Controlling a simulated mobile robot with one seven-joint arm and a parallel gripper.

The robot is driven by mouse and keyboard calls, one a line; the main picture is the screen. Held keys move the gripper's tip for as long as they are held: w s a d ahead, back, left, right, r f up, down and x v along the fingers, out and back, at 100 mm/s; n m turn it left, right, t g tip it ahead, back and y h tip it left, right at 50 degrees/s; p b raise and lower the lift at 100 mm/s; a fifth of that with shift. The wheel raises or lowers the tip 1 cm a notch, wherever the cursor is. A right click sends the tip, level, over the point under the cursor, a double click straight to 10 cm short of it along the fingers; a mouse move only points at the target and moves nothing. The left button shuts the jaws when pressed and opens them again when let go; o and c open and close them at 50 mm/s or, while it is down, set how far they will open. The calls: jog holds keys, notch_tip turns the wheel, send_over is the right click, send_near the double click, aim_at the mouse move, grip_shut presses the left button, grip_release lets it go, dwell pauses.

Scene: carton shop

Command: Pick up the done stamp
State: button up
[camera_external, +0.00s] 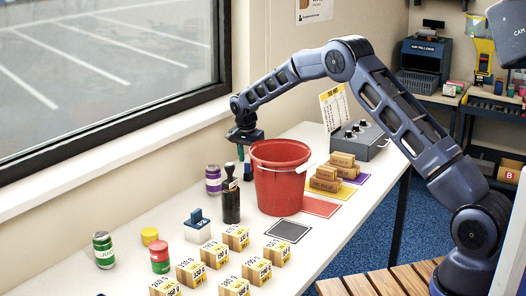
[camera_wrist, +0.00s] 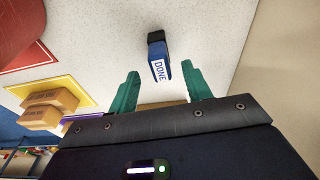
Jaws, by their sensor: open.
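The done stamp (camera_wrist: 161,68) is a blue block with a white DONE label and a dark end. In the wrist view it lies at top centre, in line with the gap between my fingers. My gripper (camera_wrist: 160,72) is open, with one green finger on each side of that gap; I cannot tell whether either touches the stamp. In the external view my gripper (camera_external: 243,156) points down behind the red bucket, and the done stamp is hidden there.
The red bucket (camera_external: 280,180) stands close by my gripper. Brown cartons (camera_external: 325,180) sit on a yellow mat to its right. The window wall is behind.

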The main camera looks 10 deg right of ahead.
jog(key=shift+w+d+f, duration=0.1)
jog(key=shift+f, duration=1.35)
jog(key=shift+w+f, duration=0.1)
jog(key=shift+f, duration=1.35)
grip_shut()
